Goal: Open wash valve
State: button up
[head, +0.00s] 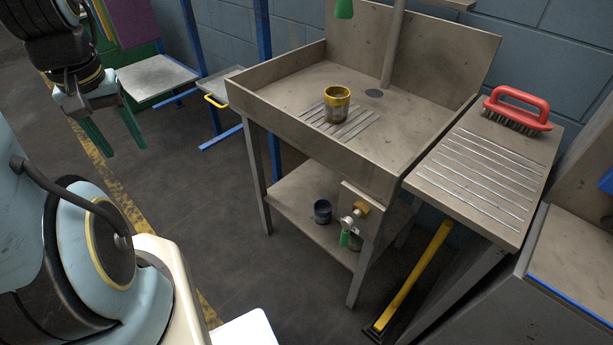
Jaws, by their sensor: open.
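My gripper (122,146) hangs at the upper left with its two green fingers apart and nothing between them. It is well to the left of the metal wash sink (432,118). A small valve (354,217) with a yellow round part and a green part below sits on a plate under the sink's front right side. I take it as the wash valve, but its handle position is too small to tell. A green nozzle (344,8) hangs above the basin, cut off by the top edge.
A yellow-rimmed can (337,106) stands in the basin. A red-handled brush (517,110) lies on the ribbed side board (478,172). A dark blue can (322,211) stands on the lower shelf (290,203). The floor between my gripper and the sink is clear.

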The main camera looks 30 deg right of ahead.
aim_at(347, 222)
jog(key=i+j+z, duration=0.1)
jog(key=z, duration=0.4)
jog(key=j+z, duration=0.3)
jog(key=z, duration=0.2)
jog(key=i, duration=0.05)
